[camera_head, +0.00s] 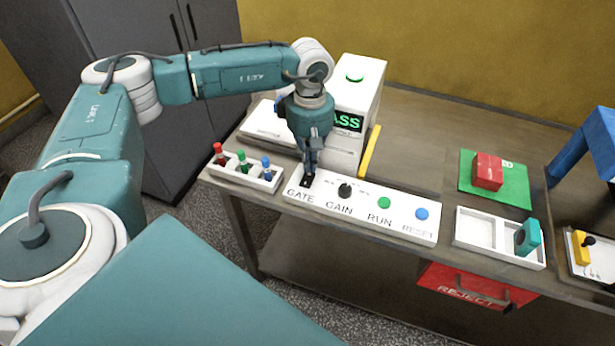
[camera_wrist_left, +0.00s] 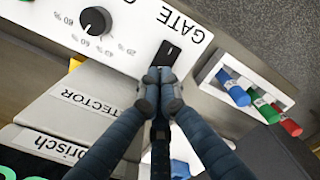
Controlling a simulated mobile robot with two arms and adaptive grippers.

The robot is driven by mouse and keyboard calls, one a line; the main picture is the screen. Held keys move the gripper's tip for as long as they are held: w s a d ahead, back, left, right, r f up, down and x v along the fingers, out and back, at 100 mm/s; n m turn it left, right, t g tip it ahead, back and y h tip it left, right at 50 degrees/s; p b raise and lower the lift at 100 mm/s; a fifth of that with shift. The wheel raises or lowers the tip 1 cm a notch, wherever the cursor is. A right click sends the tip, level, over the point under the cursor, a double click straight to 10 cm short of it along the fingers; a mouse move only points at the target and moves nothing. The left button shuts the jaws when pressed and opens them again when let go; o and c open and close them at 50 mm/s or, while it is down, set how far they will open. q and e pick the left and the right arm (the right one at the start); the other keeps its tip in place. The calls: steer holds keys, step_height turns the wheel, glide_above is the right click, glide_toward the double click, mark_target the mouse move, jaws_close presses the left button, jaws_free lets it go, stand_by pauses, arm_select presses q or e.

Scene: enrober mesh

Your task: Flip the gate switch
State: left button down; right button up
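My right gripper is not in view.
The panel also has a black GAIN knob (camera_head: 345,190), a green RUN button (camera_head: 384,203) and a blue RESET button (camera_head: 421,213). A white rack (camera_head: 268,186) with red, green and blue pieces stands left. The detector (camera_head: 358,95) with a lit screen stands behind.

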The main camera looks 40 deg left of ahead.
mark_target(310, 174)
arm_select(q)
steer(key=shift+s+f+b, duration=0.1)
steer(key=shift+f+b, duration=0.85)
steer(key=shift+f, duration=0.25)
stand_by(0.6)
steer(key=shift+r, duration=0.15)
steer(key=shift+r+p, duration=0.7)
steer(key=shift+r, duration=0.15)
steer(key=shift+r+p, duration=1.35)
steer(key=shift+r, duration=1.25)
